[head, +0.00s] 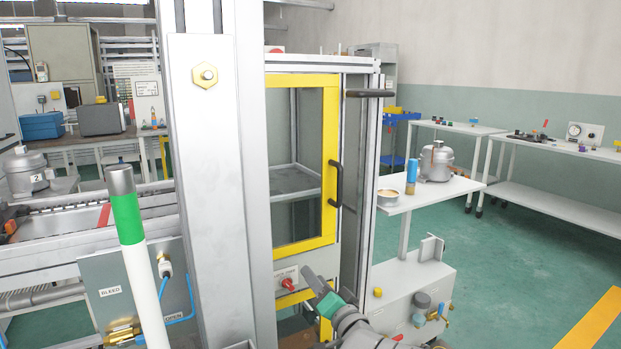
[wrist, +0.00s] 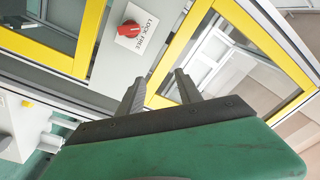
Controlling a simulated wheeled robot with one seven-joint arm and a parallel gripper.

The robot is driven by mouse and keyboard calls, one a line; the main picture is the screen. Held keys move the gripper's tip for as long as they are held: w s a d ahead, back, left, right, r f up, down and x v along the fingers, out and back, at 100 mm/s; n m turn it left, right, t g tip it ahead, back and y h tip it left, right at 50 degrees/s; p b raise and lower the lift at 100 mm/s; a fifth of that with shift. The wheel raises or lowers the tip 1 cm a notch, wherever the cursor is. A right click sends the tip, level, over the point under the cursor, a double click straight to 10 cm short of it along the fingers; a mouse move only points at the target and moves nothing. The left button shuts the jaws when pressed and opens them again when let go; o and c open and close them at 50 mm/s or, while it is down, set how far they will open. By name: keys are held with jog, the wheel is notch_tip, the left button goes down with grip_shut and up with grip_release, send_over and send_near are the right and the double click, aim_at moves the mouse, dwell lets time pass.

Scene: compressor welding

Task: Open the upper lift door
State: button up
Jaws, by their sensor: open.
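The upper lift door (head: 330,215) has a yellow frame around a clear window and appears shut. Its dark upright handle (head: 337,184) is on the right side of the frame. Below it, a grey panel carries a red lock knob (head: 289,284); the knob also shows in the wrist view (wrist: 129,29), beside a "LOCK FREE" label. My gripper (head: 309,277) is low in front of the panel, to the right of the knob and below the handle. In the wrist view, its two fingers (wrist: 159,78) are apart with nothing between them. The handle is not visible there.
A thick grey post (head: 215,180) stands left of the door. A black horizontal bar (head: 370,93) sticks out at the cabinet's upper right. A small white table (head: 425,192) with a compressor (head: 437,163) stands to the right. Green floor lies open at the far right.

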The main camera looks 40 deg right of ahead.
aim_at(341, 180)
jog(key=d+r+n, duration=0.1)
jog(key=r, duration=0.5)
jog(key=s+d+r+n, duration=0.1)
jog(key=d+r+n, duration=0.1)
jog(key=r, duration=0.5)
jog(key=d+r+n+t+h+p, duration=0.1)
jog(key=r, duration=0.5)
jog(key=shift+s+d+r+n, duration=0.3)
jog(key=shift+s+d+n, duration=0.05)
jog(key=shift+d+n, duration=0.05)
jog(key=shift+c, duration=0.3)
notch_tip(341, 180, up, 5)
jog(key=d+n+g+h, duration=0.1)
jog(key=d+n, duration=0.1)
jog(key=w+d+f, duration=0.1)
jog(key=w+d+f+g, duration=0.1)
jog(key=w+d, duration=0.1)
jog(key=w+d+n+g, duration=0.1)
jog(key=w+d, duration=0.1)
jog(key=shift+d+f+b, duration=0.2)
jog(key=shift+f+b, duration=0.1)
jog(key=shift+f, duration=0.1)
jog(key=shift+w+d, duration=0.15)
jog(key=shift+w, duration=0.2)
jog(key=shift+c, duration=0.2)
grip_shut()
